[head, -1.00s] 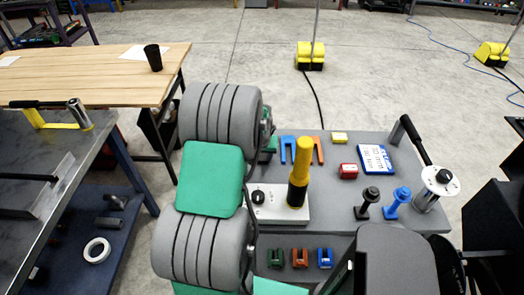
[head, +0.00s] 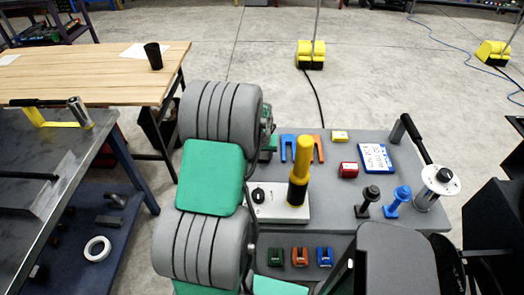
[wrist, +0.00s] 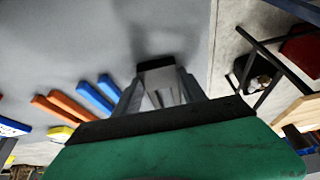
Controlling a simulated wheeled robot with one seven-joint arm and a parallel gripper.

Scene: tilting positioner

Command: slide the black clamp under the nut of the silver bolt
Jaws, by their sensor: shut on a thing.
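My gripper (wrist: 158,84) shows in the wrist view, its two fingers closed in on a small dark-topped piece (wrist: 155,65) at their tips. This piece may be the black clamp, but its shape is mostly hidden. The tips are over a plain grey surface, with a shadow beyond them. In the head view my own grey and green arm hides the gripper. I cannot make out the silver bolt or its nut in either view.
A blue fork-shaped clamp (head: 288,148) and an orange one (head: 318,148) lie on the grey table (head: 345,222).

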